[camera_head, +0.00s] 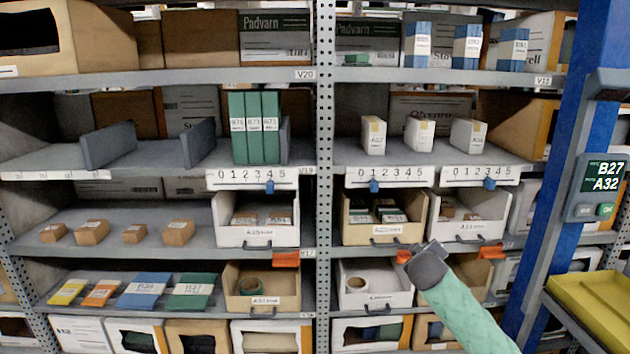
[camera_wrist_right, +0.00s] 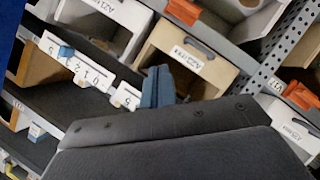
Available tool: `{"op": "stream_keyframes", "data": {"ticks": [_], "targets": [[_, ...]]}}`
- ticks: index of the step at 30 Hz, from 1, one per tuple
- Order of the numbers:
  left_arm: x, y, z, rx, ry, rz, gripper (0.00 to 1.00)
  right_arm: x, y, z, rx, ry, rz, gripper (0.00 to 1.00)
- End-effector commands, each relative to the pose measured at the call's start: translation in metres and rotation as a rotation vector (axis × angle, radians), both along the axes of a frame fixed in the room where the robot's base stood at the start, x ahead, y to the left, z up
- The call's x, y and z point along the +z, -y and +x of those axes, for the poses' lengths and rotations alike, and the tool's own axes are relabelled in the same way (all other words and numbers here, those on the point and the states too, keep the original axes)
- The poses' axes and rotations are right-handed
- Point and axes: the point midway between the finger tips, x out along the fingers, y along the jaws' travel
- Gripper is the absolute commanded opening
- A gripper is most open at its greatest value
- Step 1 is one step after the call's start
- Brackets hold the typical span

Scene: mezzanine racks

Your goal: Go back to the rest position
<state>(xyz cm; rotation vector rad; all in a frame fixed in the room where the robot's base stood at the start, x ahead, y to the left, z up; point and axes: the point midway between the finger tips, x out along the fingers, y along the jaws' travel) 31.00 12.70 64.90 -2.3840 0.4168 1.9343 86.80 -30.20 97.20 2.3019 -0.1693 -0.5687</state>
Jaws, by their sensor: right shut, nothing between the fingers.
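My right arm comes in from the lower right of the head view, and its dark gripper (camera_head: 425,262) is in front of the rack, just below the lip of the shelf with the open bins. Its fingers are shut with nothing between them. In the right wrist view the gripper's narrow blue-grey tip (camera_wrist_right: 157,86) shows above the dark wrist body, in front of a beige bin (camera_wrist_right: 190,52). My left gripper and arm are not in view.
A perforated rack post (camera_head: 325,150) stands left of the gripper. A white bin (camera_head: 375,298) is below it, and a beige bin (camera_head: 372,233) is above. Orange tags (camera_head: 286,259) stick out from the shelf edge. A blue post (camera_head: 575,150) and yellow tray (camera_head: 595,310) are at right.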

Motion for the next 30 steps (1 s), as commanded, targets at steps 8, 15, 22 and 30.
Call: {"op": "stream_keyframes", "data": {"ticks": [8, 15, 22, 30], "targets": [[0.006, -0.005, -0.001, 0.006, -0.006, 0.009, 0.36, -0.069, -0.062, -0.114, 0.005, -0.231, 0.198, 0.0], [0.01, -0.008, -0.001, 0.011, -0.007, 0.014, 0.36, -0.111, -0.098, -0.201, 0.026, -0.375, 0.336, 0.0], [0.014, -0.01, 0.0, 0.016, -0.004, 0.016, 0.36, -0.142, -0.123, -0.274, 0.043, -0.462, 0.457, 0.0], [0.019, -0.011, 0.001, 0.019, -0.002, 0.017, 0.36, -0.178, -0.139, -0.352, 0.019, -0.558, 0.574, 0.0]]}}
